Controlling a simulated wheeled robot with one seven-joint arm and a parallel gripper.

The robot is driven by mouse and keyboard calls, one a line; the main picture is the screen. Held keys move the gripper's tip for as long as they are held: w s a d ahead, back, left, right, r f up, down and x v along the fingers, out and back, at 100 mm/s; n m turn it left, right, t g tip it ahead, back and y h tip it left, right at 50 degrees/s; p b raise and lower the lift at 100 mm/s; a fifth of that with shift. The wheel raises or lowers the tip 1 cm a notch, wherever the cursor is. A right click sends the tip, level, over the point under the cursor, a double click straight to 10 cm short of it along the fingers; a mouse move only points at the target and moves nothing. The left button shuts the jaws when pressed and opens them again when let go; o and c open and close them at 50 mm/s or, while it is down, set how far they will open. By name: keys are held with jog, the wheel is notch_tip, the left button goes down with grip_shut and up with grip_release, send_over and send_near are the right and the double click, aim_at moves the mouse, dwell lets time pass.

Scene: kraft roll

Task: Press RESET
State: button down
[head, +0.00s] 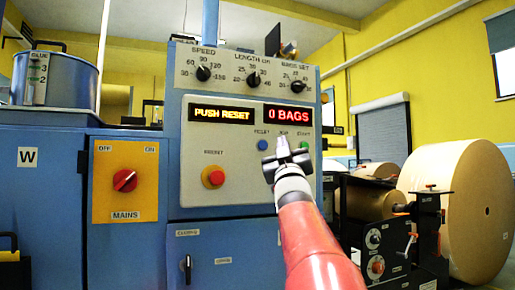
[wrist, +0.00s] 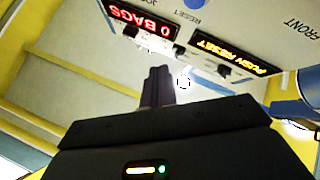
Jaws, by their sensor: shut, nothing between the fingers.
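The blue RESET button (head: 262,145) sits on the grey control panel (head: 235,185), under the "PUSH RESET" display (head: 222,113) and the "0 BAGS" display (head: 289,114). My gripper (head: 282,143) is shut and empty. In the head view its tip shows just right of the blue button and covers the spot under the middle label. In the wrist view the panel appears upside down, with the blue button (wrist: 193,4) at the top edge and my shut fingers (wrist: 158,76) below it in the picture. I see a gap between the fingers and the button there.
A green button (head: 304,145) is right of my gripper. A red button (head: 213,177) is lower left on the panel. Three knobs, one of them (head: 253,80) in the middle, are above the displays. A red MAINS switch (head: 124,181) is at left; a large paper roll (head: 455,205) stands at right.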

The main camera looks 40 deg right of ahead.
aim_at(267, 148)
jog(key=shift+w, duration=0.1)
jog(key=shift+w+d+p, duration=0.35)
jog(key=shift+w+p, duration=0.7)
jog(key=shift+w, duration=0.35)
jog(key=shift+w+d+p, duration=0.35)
jog(key=shift+w+p, duration=0.65)
jog(key=shift+w, duration=0.45)
jog(key=shift+w+d+p, duration=0.35)
jog(key=shift+w+p, duration=0.7)
jog(key=shift+w, duration=0.35)
jog(key=shift+w+d, duration=0.1)
jog(key=shift+w, duration=0.3)
